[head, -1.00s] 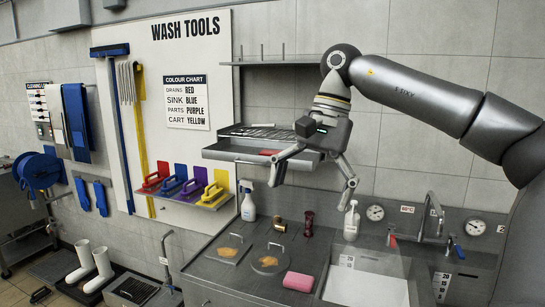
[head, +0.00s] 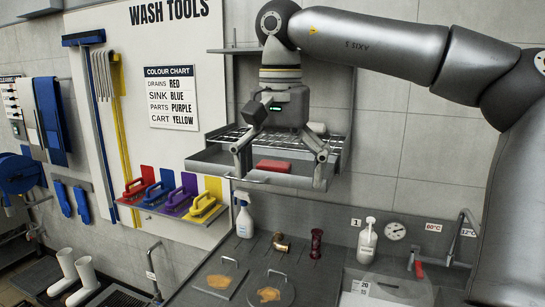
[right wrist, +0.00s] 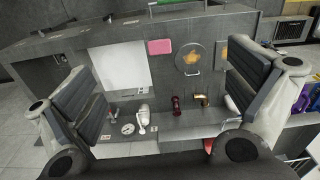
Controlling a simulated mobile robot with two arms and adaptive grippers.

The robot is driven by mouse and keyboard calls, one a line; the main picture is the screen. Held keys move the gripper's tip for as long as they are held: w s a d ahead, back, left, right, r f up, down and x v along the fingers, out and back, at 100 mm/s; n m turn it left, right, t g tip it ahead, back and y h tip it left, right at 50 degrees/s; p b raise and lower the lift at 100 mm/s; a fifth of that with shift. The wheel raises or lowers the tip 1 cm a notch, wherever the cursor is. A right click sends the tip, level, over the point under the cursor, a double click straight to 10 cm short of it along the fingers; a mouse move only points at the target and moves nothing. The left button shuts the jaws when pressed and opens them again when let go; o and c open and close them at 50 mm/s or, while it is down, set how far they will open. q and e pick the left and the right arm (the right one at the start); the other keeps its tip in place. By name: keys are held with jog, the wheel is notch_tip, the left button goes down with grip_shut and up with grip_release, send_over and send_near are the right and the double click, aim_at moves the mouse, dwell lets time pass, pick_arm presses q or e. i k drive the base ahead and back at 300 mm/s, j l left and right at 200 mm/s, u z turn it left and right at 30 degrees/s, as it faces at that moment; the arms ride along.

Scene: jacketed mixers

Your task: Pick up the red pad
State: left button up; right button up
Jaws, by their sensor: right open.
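The red pad (head: 273,166) lies in the grey wall tray (head: 215,168), under a wire rack. My right gripper (head: 280,178) points down in front of the tray, with its fingers spread wide, open and empty. In the head view the pad shows between the two fingers; the gap in depth is hard to judge. In the right wrist view the open fingers (right wrist: 165,95) frame the counter, and a small red patch at the lower edge is too little to identify. My left gripper is not in view.
A shelf of coloured brushes (head: 175,203) hangs left of the tray. Below are a spray bottle (head: 244,218), a red fitting (head: 316,243), a brass fitting (head: 280,243) and a white pump bottle (head: 367,242). A pink pad (right wrist: 159,47) lies on the counter.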

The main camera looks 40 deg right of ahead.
aim_at(281, 166)
jog(key=i+l, duration=0.9)
jog(key=l, duration=0.2)
